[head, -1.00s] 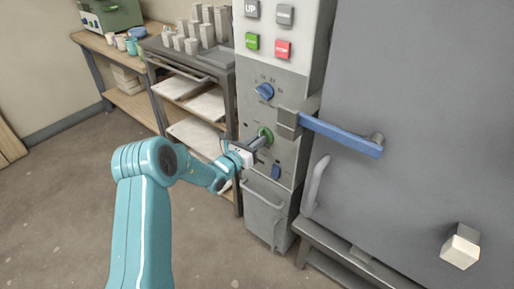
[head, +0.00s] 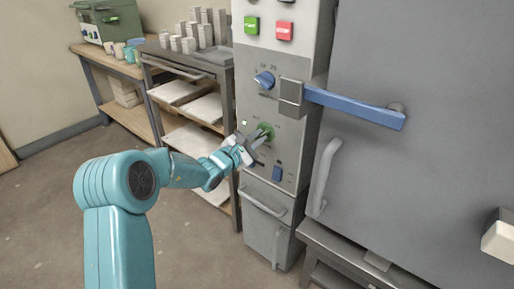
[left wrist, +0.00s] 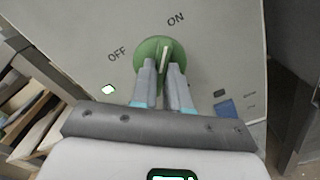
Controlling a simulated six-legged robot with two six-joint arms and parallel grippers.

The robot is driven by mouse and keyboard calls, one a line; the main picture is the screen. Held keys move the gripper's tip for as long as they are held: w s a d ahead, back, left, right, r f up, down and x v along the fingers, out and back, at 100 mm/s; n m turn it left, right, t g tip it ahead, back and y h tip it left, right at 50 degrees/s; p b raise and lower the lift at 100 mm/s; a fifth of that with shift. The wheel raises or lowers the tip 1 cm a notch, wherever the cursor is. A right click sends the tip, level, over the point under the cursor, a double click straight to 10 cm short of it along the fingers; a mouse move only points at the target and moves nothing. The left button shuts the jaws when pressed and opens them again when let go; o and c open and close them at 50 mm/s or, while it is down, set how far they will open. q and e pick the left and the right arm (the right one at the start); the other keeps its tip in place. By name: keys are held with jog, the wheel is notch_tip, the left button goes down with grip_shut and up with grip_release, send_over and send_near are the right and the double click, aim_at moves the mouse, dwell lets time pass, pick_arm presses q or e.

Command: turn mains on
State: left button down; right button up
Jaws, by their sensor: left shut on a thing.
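The green mains knob (head: 265,132) is on the grey control panel, between the words OFF and ON. It also shows in the left wrist view (left wrist: 153,46). Its pale pointer line points close to ON. My left gripper (left wrist: 164,64) is shut on the knob, one finger on each side of its grip. In the head view my left gripper (head: 259,136) reaches the knob from the left and hides part of it. A small lamp (left wrist: 108,89) near OFF glows pale green-white.
A blue selector knob (head: 264,80) sits above on the panel, and a blue switch (head: 277,173) below. A blue door handle (head: 355,105) juts out at the right. A shelf rack (head: 188,75) stands at the left. The floor at the left is clear.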

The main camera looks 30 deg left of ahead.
pick_arm(q)
jog(key=shift+m+b, duration=0.5)
jog(key=shift+b, duration=0.1)
pick_arm(e)
jog(key=shift+f, duration=0.9)
pick_arm(q)
jog(key=c, duration=1.1)
grip_release()
jog(key=s, duration=0.5)
jog(key=s+a, duration=0.1)
jog(key=s, duration=0.5)
jog(key=s+p, duration=0.1)
jog(key=s, duration=0.4)
jog(key=shift+s+a, duration=0.15)
jog(key=shift+s, duration=0.05)
pick_arm(e)
jog(key=shift+r, duration=0.6)
